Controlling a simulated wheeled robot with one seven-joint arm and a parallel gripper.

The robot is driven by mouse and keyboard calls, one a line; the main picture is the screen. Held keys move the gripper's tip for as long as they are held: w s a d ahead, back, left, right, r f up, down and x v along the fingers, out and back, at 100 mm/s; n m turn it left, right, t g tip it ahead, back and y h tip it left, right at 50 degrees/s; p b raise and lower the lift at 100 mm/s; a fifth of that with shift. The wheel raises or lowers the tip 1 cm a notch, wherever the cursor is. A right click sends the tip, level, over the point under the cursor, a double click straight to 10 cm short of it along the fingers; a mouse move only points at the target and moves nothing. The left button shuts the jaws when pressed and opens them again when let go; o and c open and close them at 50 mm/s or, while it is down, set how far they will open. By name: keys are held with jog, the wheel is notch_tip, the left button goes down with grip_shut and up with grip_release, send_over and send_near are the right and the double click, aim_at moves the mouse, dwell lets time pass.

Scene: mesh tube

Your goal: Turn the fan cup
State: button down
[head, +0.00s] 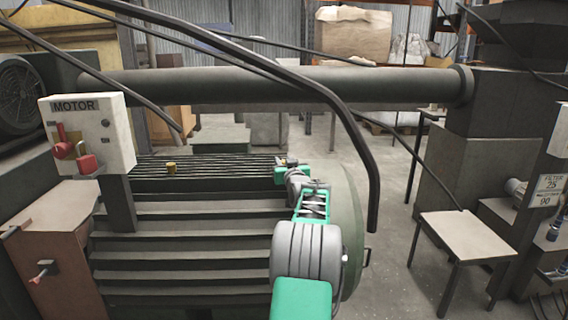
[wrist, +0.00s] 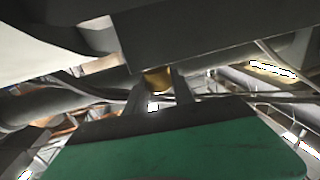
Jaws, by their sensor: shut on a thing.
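A brass cup (wrist: 157,78) shows between my gripper's fingers in the wrist view, its upper part hidden by a dark block. My gripper (wrist: 160,92) is shut on it. In the head view my gripper (head: 284,162) is at the top right end of the big ribbed motor (head: 180,215), beside its rounded green end cover (head: 352,210). The held cup is mostly hidden there by my gripper. A second brass cup (head: 171,168) stands upright on the motor top further left, apart from my gripper.
A thick dark pipe (head: 270,88) runs behind the motor. A bent dark conduit (head: 352,130) comes down close to the right of my arm. A white MOTOR box (head: 88,135) with red padlocks stands left. A small table (head: 468,224) stands right, with open floor before it.

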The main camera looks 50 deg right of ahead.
jog(key=m+g+h, duration=0.1)
jog(key=g, duration=0.1)
jog(key=m+g+h+b, duration=0.1)
jog(key=m+g+h, duration=0.1)
jog(key=shift+w+a+f+h, duration=0.1)
jog(key=shift+w+a+h, duration=0.1)
jog(key=shift+h, duration=0.1)
jog(key=m+g+h, duration=0.1)
jog(key=m+g, duration=0.2)
jog(key=shift+d+g+h, duration=0.1)
jog(key=shift+g+h, duration=0.2)
jog(key=shift+h, duration=0.1)
jog(key=g, duration=0.1)
jog(key=m+g+p, duration=0.1)
jog(key=m+g+h+p, duration=0.1)
jog(key=shift+s+r+g, duration=0.1)
jog(key=shift+r+g, duration=0.15)
jog(key=shift+g, duration=0.05)
jog(key=shift+m+g+p, duration=0.8)
jog(key=shift+g+p, duration=0.1)
jog(key=shift+p, duration=0.35)
jog(key=shift+s+f+m+g+p, duration=0.1)
jog(key=shift+m+g+p, duration=0.4)
jog(key=shift+g+p, duration=0.25)
jog(key=c, duration=1.1)
grip_release()
jog(key=shift+d, duration=0.15)
jog(key=shift+o, duration=0.2)
